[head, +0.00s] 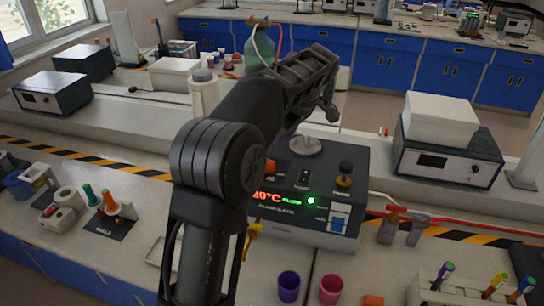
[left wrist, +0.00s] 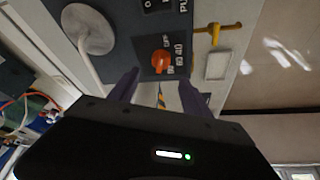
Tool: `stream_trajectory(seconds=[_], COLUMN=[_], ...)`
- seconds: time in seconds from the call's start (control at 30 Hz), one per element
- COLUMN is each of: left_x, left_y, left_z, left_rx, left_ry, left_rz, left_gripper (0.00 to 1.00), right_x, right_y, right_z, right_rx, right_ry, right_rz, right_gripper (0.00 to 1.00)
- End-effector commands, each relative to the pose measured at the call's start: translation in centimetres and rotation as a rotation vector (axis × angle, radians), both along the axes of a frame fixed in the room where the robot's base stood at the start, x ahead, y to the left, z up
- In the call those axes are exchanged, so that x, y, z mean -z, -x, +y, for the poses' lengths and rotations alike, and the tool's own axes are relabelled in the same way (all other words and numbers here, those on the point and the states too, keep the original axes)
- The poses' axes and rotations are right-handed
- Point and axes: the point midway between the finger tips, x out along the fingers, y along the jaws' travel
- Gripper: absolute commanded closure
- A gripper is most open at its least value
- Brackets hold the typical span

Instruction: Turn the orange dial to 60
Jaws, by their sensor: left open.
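The orange dial (head: 271,170) is on the front panel of a dark grey instrument (head: 372,185), partly hidden behind my left arm. In the left wrist view the orange dial (left wrist: 161,62) sits on the panel, with small white markings around it too blurred to read surely. Its exact setting cannot be told. My left gripper (left wrist: 160,92) is open, its two fingers apart on either side of the dial's line of sight. No contact with the dial shows. In the head view my left gripper (head: 327,92) is above the instrument. My right gripper is not in view.
A purple cup (head: 289,287) and a pink cup (head: 330,290) stand in front. A white box (head: 440,118) on another device is at right.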

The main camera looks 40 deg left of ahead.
Motion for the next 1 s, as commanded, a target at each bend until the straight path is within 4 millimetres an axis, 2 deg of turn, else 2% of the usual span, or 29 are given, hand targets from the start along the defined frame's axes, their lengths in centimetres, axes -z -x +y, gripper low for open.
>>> stream_trajectory(seconds=[0.23, 0.6, 0.9, 1.0], left_x=[2.4, 6.7, 7.1, 7.1], left_y=[0.0, -0.1, -0.1, -0.1], left_z=[1.0, 2.8, 2.9, 2.9], left_rx=[-0.001, -0.001, 0.0, 0.0], left_ry=[0.0, 0.0, 0.0, 0.0], left_rz=[0.003, 0.002, 0.0, 0.0], left_gripper=[0.44, 0.44, 0.44, 0.51], right_x=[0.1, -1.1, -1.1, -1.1], right_y=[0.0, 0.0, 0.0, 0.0], right_z=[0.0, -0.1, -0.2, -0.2], right_rx=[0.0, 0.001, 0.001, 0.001], right_ry=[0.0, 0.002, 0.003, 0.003], right_rz=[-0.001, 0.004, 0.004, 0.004], right_gripper=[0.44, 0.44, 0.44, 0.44])
